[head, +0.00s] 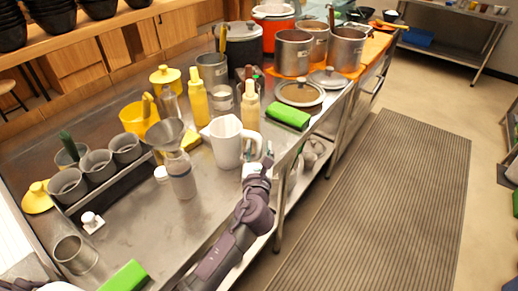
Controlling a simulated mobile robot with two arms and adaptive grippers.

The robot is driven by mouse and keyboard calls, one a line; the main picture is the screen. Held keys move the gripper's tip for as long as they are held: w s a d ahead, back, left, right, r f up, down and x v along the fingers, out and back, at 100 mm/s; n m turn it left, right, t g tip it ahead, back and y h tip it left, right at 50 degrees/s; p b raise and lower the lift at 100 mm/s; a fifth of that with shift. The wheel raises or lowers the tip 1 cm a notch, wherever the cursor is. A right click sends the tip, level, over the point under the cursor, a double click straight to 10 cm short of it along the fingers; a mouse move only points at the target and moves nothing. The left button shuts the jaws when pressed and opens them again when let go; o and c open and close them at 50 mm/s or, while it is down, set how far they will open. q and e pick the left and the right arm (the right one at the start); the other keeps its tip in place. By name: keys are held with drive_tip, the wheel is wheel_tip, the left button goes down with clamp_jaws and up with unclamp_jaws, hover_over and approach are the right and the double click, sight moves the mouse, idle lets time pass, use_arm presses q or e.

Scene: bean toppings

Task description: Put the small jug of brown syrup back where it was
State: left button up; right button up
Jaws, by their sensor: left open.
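My left gripper (258,158) is at the front edge of the steel counter (215,205), its fingers pointing away from me. It is open, close to the handle side of a white pitcher (224,147); I cannot tell whether they touch. The pitcher stands upright, its contents hidden. I cannot clearly make out a small jug of brown syrup; it may be hidden or too small to tell among the bottles. My right gripper does not show.
A bottle with a grey funnel (182,178) stands left of the pitcher. Yellow squeeze bottles (249,108) stand behind it. The front middle of the counter is clear.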

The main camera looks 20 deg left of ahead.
use_arm(q)
drive_tip(key=shift+r, duration=0.15)
drive_tip(key=shift+s, duration=0.15)
drive_tip(key=v, duration=1.1)
drive_tip(key=shift+s+b, duration=0.3)
drive_tip(key=shift+s, duration=0.05)
drive_tip(key=shift+d, duration=0.1)
